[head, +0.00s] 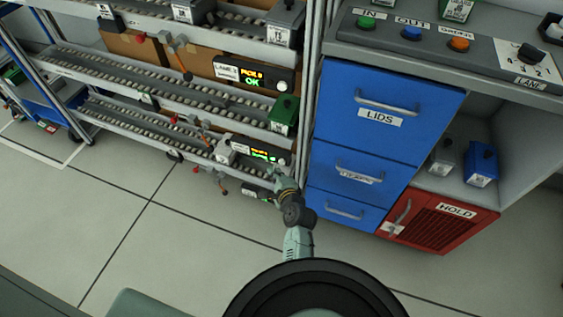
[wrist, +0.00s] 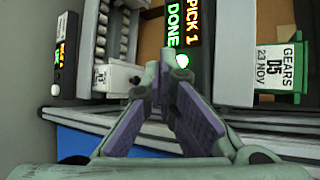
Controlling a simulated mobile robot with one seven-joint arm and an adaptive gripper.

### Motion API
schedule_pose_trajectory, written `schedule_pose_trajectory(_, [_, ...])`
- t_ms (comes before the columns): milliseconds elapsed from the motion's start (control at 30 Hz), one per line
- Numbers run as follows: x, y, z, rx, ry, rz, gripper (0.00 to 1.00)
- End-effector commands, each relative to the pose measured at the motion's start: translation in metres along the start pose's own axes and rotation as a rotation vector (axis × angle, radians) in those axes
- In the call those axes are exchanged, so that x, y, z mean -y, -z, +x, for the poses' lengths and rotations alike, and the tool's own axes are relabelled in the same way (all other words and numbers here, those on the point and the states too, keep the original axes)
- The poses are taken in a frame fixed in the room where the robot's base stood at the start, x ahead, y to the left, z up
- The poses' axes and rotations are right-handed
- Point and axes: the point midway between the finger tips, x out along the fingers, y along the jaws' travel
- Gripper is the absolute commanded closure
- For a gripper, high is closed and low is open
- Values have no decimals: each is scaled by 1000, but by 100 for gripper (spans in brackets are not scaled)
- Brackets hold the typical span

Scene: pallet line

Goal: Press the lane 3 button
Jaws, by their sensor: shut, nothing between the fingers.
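In the wrist view a display (wrist: 187,25) reads "PICK 1 DONE", turned sideways. A round button (wrist: 182,60) glows white-green at its near end. My gripper (wrist: 163,85) is shut and empty, its purple fingertips just below and left of that button in the picture. Whether they touch it I cannot tell. In the head view my gripper (head: 277,176) is by the lower display, its tips small and partly hidden.
A green bin labelled GEARS (wrist: 283,97) stands right of the lit display. Another display (wrist: 62,60) is at left. A blue drawer cabinet (head: 385,105) and a red HOLD locker (head: 440,221) stand right of my arm.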

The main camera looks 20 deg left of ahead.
Motion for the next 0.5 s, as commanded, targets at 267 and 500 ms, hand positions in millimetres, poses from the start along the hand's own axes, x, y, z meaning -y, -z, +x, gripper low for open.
schedule_pose_trajectory(267, [-13,-15,-21,0,-1,2,100])
schedule_pose_trajectory(500, [-20,-21,-28,0,0,1,100])
